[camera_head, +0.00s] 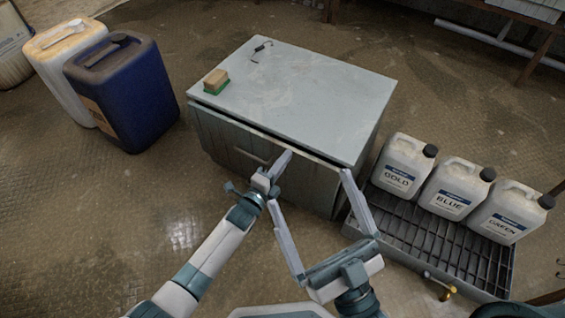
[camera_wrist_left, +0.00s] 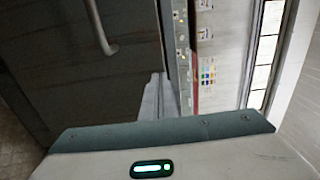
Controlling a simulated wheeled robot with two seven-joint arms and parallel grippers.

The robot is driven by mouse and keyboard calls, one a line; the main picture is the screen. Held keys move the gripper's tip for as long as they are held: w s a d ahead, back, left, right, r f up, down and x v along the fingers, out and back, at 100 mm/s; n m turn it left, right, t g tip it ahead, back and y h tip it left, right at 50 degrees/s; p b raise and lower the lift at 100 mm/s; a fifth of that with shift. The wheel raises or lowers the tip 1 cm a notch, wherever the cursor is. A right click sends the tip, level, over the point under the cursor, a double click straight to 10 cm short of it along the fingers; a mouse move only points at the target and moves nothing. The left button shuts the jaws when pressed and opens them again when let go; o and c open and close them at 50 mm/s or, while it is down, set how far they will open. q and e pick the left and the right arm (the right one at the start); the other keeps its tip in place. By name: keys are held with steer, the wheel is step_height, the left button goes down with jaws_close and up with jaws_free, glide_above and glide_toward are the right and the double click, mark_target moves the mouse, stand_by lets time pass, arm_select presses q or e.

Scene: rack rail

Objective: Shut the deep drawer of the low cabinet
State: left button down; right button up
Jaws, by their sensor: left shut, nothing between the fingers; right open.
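The low cabinet (camera_head: 310,85) stands ahead with a pale grey top. Its drawer front (camera_head: 225,140) faces me and carries a bar handle (camera_head: 252,156). A dark gap runs along the front under the top; how far the drawer stands out is hard to tell. The front (camera_wrist_left: 60,80) and handle (camera_wrist_left: 103,28) also show in the left wrist view. My left gripper (camera_head: 288,155) is shut and empty at the front, right of the handle; I cannot tell whether it touches. My right gripper (camera_head: 309,188) is open and empty, nearer to me, its fingers spread wide.
A sponge (camera_head: 216,82) and a small dark item (camera_head: 261,48) lie on the cabinet top. A blue canister (camera_head: 125,90) and a white one (camera_head: 68,45) stand left. White jugs (camera_head: 455,190) stand on a grated tray (camera_head: 430,238) at right. Floor left of my left arm is clear.

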arm_select(q)
steer(key=x, duration=0.1)
steer(key=b+x, duration=0.1)
steer(key=x, duration=0.1)
steer(key=shift+w+r, duration=0.2)
steer(key=shift+r, duration=0.05)
arm_select(e)
steer(key=r, duration=0.1)
steer(key=d+r+t, duration=0.1)
steer(key=r+t+y, duration=0.1)
steer(key=shift+s+d+r, duration=0.2)
steer(key=shift+s+r, duration=0.1)
steer(key=shift+s, duration=0.05)
arm_select(q)
steer(key=shift+r, duration=0.1)
arm_select(e)
steer(key=shift+t, duration=0.3)
